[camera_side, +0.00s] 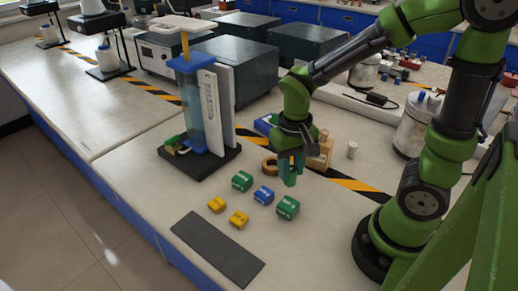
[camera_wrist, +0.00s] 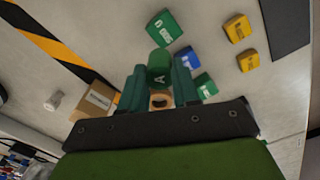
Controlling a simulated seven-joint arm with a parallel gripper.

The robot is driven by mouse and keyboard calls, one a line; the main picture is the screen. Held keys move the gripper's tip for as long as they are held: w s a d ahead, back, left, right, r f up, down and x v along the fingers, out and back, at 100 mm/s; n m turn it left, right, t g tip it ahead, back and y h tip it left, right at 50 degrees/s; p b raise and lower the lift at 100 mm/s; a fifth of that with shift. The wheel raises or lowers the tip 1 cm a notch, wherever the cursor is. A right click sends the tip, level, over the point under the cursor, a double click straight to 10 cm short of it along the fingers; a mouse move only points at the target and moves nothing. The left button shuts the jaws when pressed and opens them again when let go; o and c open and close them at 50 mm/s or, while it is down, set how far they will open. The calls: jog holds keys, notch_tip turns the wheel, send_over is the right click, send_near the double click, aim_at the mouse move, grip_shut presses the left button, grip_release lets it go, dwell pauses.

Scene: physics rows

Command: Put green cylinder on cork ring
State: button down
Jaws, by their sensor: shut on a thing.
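My gripper (camera_side: 290,170) is shut on the green cylinder, which is marked "A" in the wrist view (camera_wrist: 159,66). In the side view the lower end of the cylinder (camera_side: 290,181) shows between and below the fingers. The cork ring (camera_side: 269,166) is on the bench, just left of my gripper in the side view. In the wrist view the ring (camera_wrist: 161,100) shows partly between the fingers, beyond the cylinder and partly hidden by it. The cylinder appears to be held above the bench; the exact gap cannot be told.
Small blocks stand in front: green (camera_side: 242,181), blue (camera_side: 264,195), another green (camera_side: 288,208) and two yellow (camera_side: 217,204). A cardboard box (camera_side: 322,155) is close behind my gripper. A blue column apparatus (camera_side: 196,110) stands left. A dark mat (camera_side: 217,248) lies at the front.

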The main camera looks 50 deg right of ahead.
jog(key=s+d+f+m, duration=0.2)
jog(key=s+d+f, duration=0.1)
jog(key=s+d, duration=0.25)
jog(key=w+d, duration=0.1)
jog(key=w, duration=0.4)
jog(key=w+d, duration=0.1)
jog(key=w, duration=0.5)
jog(key=w+d+f, duration=0.1)
jog(key=w, duration=0.4)
jog(key=shift+w+d+f, duration=0.1)
jog(key=shift+w, duration=0.05)
jog(key=shift+w+f, duration=0.15)
jog(key=shift+f, duration=0.75)
jog(key=shift+w+f, duration=0.1)
jog(key=shift+f, duration=0.8)
jog(key=shift+f, duration=0.25)
